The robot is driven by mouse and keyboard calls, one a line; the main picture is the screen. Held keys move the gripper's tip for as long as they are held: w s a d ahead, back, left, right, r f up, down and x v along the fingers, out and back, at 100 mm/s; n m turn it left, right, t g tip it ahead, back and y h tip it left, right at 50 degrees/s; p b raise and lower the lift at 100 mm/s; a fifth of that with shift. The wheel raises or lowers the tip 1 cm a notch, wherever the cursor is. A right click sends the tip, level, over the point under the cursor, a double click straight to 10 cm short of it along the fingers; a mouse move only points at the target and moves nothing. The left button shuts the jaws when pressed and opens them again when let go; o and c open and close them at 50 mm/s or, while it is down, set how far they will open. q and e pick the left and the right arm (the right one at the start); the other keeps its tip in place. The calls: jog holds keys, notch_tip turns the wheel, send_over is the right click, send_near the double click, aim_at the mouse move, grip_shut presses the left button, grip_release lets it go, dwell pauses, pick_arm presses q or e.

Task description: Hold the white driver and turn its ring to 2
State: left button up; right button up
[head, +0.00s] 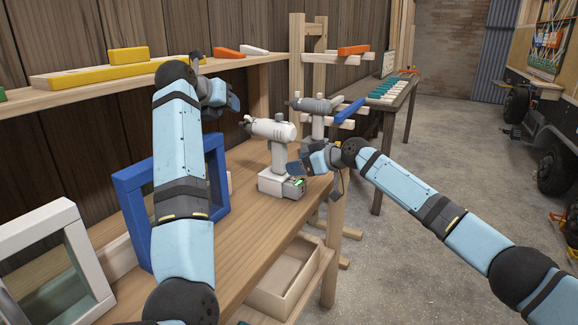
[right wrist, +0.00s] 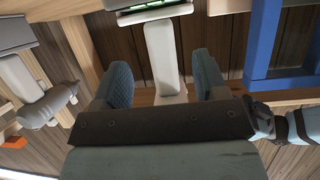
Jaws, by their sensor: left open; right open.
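The white driver (head: 268,129) stands upright on its battery base on the wooden bench, its dark nose pointing left. The ring near its nose is small and its number cannot be read. My right gripper (head: 302,165) is at the driver's handle from the right, low near the base. In the right wrist view the white handle (right wrist: 160,55) lies between the two open blue fingers, with gaps on both sides. My left gripper (head: 234,101) is open and empty, above and left of the driver's nose, apart from it.
A grey driver (head: 312,105) is just behind the white one. A blue frame (head: 131,187) and a white frame (head: 22,238) stand at left on the bench (head: 258,222). A shelf (head: 80,94) runs behind my left arm. An open box (head: 256,303) sits below.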

jog(key=shift+x, duration=2.2)
